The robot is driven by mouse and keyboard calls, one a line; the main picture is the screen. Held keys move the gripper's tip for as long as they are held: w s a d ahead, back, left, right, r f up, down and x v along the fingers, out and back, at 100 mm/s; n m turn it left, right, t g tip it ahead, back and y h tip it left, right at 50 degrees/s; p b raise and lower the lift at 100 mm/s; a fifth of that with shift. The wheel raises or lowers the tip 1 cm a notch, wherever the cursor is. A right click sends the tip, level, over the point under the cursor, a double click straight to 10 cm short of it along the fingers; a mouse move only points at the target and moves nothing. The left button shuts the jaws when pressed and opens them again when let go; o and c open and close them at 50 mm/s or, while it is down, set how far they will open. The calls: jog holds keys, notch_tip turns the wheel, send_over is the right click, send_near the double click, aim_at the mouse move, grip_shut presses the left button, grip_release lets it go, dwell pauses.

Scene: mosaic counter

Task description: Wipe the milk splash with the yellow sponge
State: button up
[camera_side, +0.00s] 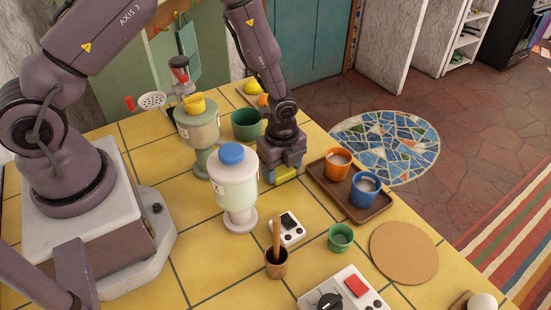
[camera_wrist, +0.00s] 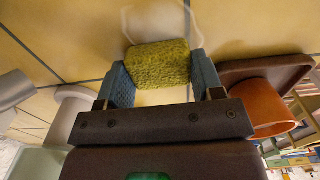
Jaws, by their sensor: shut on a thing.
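My gripper (camera_side: 282,172) points down just above or at the counter, left of the brown tray. In the wrist view its two blue fingers (camera_wrist: 158,82) are shut on the sides of the yellow sponge (camera_wrist: 158,62), which looks rough and yellow-green. A small yellow strip of the sponge (camera_side: 285,174) shows under the gripper in the side view. In the wrist view a faint pale outline curves on the tiles beyond the sponge, perhaps the edge of the milk splash (camera_wrist: 127,22). The splash is hidden in the side view. I cannot tell whether the sponge touches the counter.
The brown tray (camera_side: 347,208) with an orange cup (camera_side: 337,164) and a blue cup (camera_side: 364,189) stands close on the right. A blue-lidded grinder-like container (camera_side: 236,190) stands close on the left. A green bowl (camera_side: 246,124) is behind. Tiles in front are partly clear.

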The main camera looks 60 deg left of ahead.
jog(key=shift+d, duration=0.85)
jog(key=shift+a, duration=3.45)
jog(key=shift+w+d, duration=0.45)
jog(key=shift+d, duration=3.45)
jog(key=shift+a, duration=3.9)
notch_tip(320, 180, up, 8)
jog(key=shift+r, duration=0.15)
jog(key=shift+d, duration=0.1)
